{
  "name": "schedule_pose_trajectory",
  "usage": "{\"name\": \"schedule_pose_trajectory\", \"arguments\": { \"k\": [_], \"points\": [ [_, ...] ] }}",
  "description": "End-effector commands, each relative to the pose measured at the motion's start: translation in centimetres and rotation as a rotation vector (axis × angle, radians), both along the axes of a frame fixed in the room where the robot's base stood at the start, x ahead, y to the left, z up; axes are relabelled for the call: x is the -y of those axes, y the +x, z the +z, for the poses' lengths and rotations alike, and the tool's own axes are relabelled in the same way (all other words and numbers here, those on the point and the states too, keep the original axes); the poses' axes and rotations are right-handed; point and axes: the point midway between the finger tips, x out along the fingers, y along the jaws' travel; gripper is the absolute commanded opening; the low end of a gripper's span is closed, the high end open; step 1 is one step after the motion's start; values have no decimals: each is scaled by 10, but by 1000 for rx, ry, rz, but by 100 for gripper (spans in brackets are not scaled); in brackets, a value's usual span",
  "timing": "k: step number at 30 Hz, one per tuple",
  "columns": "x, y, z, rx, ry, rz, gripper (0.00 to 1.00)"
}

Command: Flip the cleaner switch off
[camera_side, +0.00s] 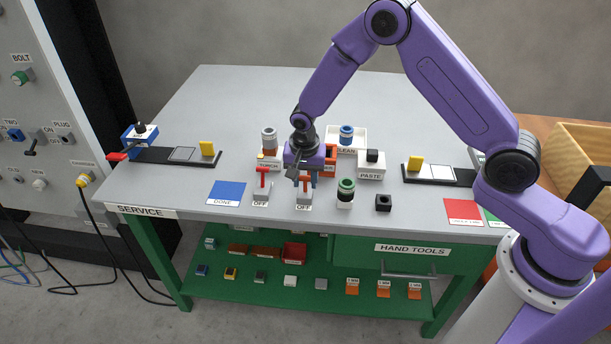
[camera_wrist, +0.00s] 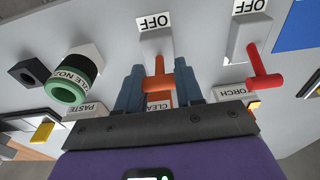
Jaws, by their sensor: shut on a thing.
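The cleaner switch (camera_wrist: 155,45) is a light grey block with an orange lever (camera_wrist: 158,82) and an OFF label at its front. It also shows on the bench in the side view (camera_side: 304,196), partly hidden by my gripper. My gripper (camera_wrist: 158,76) is shut on the orange lever, with a blue-grey finger on either side of it. In the wrist view the lever points away from the OFF label. In the side view my gripper (camera_side: 305,180) reaches down over the switch from behind. The CLEA... label (camera_wrist: 160,104) shows partly between the fingers.
The torch switch with a red lever (camera_side: 262,185) stands close to the left. A green-ringed nozzle (camera_side: 346,188) and a black block (camera_side: 383,202) stand to the right. The PASTE stand (camera_side: 371,172) is behind them. A blue DONE mat (camera_side: 226,193) lies farther left.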

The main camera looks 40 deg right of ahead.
Motion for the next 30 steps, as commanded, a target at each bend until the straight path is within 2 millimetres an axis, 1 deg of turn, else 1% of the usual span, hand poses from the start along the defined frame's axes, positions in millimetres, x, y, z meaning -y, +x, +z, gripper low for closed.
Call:
{"name": "schedule_pose_trajectory", "arguments": {
  "k": [18,30],
  "points": [
    [-12,-11,-2,199,-198,5,6],
    [-16,-14,-4,277,-274,2,6]
  ]
}}
